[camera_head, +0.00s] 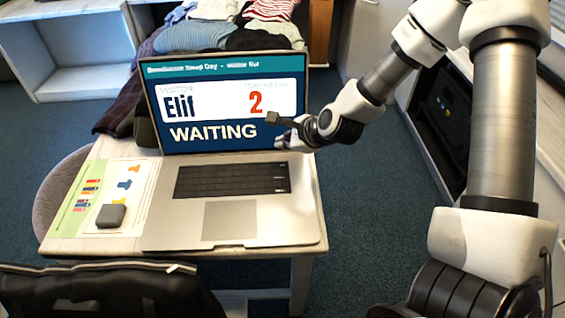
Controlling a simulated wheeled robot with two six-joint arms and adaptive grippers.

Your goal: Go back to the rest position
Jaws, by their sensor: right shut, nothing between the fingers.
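My right arm comes in from the right edge. Its gripper (279,130) is shut and empty, in front of the right side of the laptop's screen (225,95). I cannot tell whether the fingertips touch the screen. The laptop (230,222) stands open on a small white table (309,235). Its screen reads "Elif", "2" and "WAITING". My left gripper is not in view.
A printed sheet (140,178) with a small grey block (111,215) on it lies left of the laptop. Folded clothes (200,38) are piled behind the screen. A dark chair back (100,290) stands in front. Blue carpet (370,215) is clear right of the table.

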